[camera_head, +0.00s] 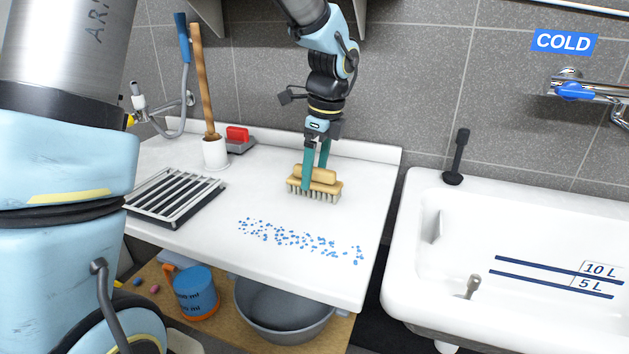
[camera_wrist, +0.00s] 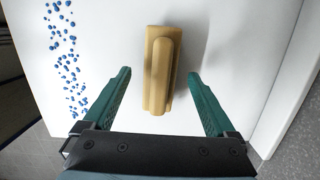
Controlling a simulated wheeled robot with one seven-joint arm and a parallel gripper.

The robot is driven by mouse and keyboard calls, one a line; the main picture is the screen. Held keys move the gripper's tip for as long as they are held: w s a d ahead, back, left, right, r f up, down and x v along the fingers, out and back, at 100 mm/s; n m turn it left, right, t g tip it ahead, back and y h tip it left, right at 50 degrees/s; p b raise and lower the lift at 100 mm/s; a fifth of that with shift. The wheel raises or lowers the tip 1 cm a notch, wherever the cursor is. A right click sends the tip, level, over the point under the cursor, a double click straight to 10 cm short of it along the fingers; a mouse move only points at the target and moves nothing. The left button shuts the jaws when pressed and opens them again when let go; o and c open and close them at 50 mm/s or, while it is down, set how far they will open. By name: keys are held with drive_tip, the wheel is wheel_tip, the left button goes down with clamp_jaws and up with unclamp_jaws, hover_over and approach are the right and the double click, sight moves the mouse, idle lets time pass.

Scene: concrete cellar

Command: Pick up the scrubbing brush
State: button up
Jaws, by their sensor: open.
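The scrubbing brush (camera_head: 327,188) is tan with a raised grip along its top and pale bristles underneath. It rests bristles down on the white counter. In the wrist view the brush (camera_wrist: 160,72) lies lengthwise ahead, its near end between the fingertips. My gripper (camera_head: 316,172) has teal fingers and points down at the brush. The fingers (camera_wrist: 160,75) are apart, one on each side of the grip, with a gap to it on both sides. In the head view one finger hides part of the brush.
Blue bits (camera_head: 300,238) lie scattered on the counter (camera_head: 200,239). A drain grate (camera_head: 174,197), a white cup (camera_head: 215,153) with a wooden handle and a red-topped block (camera_head: 237,134) stand left. A sink (camera_head: 520,215) is right. A grey basin (camera_head: 280,318) and blue container (camera_head: 196,291) sit below.

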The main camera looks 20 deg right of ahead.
drive_tip(key=shift+f, duration=0.85)
drive_tip(key=shift+c, duration=0.2)
drive_tip(key=shift+w, duration=0.1)
clamp_jaws()
wheel_tip(320, 180, up, 10)
drive_tip(key=shift+r+b, duration=0.1)
drive_tip(key=shift+b, duration=0.4)
